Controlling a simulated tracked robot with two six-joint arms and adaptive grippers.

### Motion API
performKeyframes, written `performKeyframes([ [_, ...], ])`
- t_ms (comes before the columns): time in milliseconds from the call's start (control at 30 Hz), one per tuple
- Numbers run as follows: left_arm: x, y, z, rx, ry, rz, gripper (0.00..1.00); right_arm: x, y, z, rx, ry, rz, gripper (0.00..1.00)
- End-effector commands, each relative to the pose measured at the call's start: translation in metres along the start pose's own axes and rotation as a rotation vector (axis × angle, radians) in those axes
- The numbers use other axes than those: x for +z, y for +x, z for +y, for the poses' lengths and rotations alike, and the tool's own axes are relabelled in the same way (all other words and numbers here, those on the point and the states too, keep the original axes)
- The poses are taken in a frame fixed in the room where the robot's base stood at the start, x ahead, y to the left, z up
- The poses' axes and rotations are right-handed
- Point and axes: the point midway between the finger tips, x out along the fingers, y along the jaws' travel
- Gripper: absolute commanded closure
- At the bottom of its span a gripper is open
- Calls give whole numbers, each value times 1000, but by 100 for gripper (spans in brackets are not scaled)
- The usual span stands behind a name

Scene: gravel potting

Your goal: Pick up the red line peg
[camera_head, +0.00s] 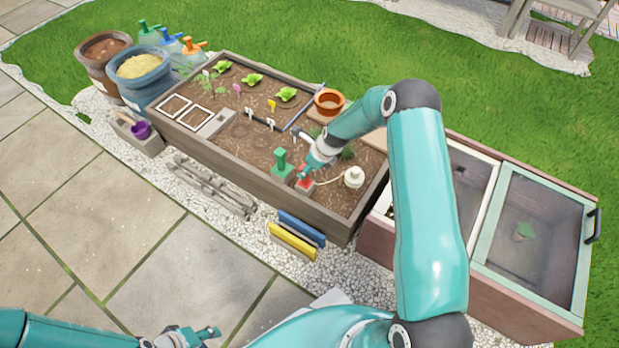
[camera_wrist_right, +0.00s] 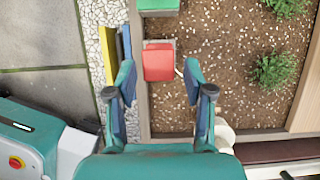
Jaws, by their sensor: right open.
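The red line peg (camera_head: 305,184) stands at the bed's near edge, partly hidden by my right gripper in the head view. In the right wrist view its red block top (camera_wrist_right: 158,62) shows just beyond and between the fingertips. My right gripper (camera_wrist_right: 159,78) is open and empty, pointing down over the peg, with one finger to each side; no contact shows. In the head view my right gripper (camera_head: 310,168) is right above the peg. My left gripper (camera_head: 205,335) is at the bottom edge, partly cut off, far from the peg; its opening is unclear.
A green peg (camera_head: 281,168) stands close to the left of the red one. A white reel (camera_head: 354,177) with a pale cord is to its right. The wooden bed wall (camera_head: 270,195) runs along the near side. A terracotta pot (camera_head: 329,102) sits at the far edge.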

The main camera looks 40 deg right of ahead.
Motion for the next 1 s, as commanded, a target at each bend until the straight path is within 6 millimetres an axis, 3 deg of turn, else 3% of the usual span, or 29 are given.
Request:
performKeyframes([
  [400,0,28,-10,0,0,0,60,-5,50,0,1,0,1,48],
  [667,0,27,-10,0,0,0,60,-4,51,0,0,1,0,48],
  [1000,0,27,-10,0,0,0,60,-4,50,0,0,1,0,100],
])
